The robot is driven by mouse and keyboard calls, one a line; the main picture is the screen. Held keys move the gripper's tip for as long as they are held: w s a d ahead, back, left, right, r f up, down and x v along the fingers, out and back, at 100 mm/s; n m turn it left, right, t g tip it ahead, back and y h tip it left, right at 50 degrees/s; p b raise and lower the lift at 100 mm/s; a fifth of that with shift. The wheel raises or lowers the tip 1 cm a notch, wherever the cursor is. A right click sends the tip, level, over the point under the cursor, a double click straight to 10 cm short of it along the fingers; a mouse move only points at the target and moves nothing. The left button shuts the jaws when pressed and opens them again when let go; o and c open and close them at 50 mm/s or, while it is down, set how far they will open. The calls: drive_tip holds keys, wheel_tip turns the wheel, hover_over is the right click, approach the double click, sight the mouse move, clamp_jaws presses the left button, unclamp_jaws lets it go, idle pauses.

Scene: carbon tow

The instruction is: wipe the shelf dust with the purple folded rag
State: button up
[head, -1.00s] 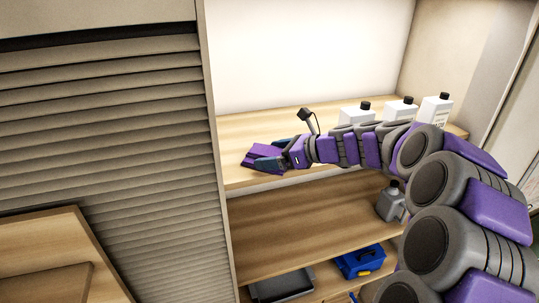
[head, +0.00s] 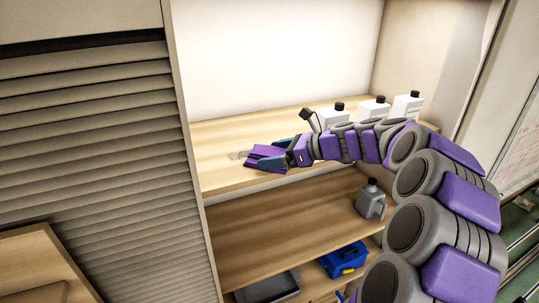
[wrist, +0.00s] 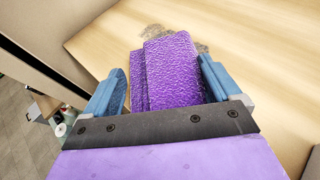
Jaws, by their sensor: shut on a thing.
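The purple folded rag (head: 266,157) is held in my gripper (head: 270,160) over the upper wooden shelf (head: 225,178). In the wrist view the rag (wrist: 172,72) sits between the two blue fingers of my gripper (wrist: 168,88). The right finger lies close to it, and a small gap shows beside the left finger. A grey dust patch (head: 238,155) lies on the shelf just left of the rag. In the wrist view the dust (wrist: 155,31) shows beyond the rag's far edge, and the rag hides part of it. I cannot tell whether the rag touches the shelf.
White bottles with black caps (head: 374,108) stand on the upper shelf behind my arm. The lower shelf (head: 270,225) holds a grey jug (head: 371,200). Below are a blue toolbox (head: 343,260) and a grey tray (head: 268,287). A louvred shutter (head: 85,150) borders the shelves at left.

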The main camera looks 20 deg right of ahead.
drive_tip(key=d, duration=0.3)
drive_tip(key=shift+d, duration=0.25)
drive_tip(key=shift+s+a+f, duration=0.15)
drive_tip(key=shift+a+f, duration=0.05)
drive_tip(key=shift+a, duration=0.3)
drive_tip(key=shift+a+r, duration=0.1)
drive_tip(key=shift+a, duration=2.45)
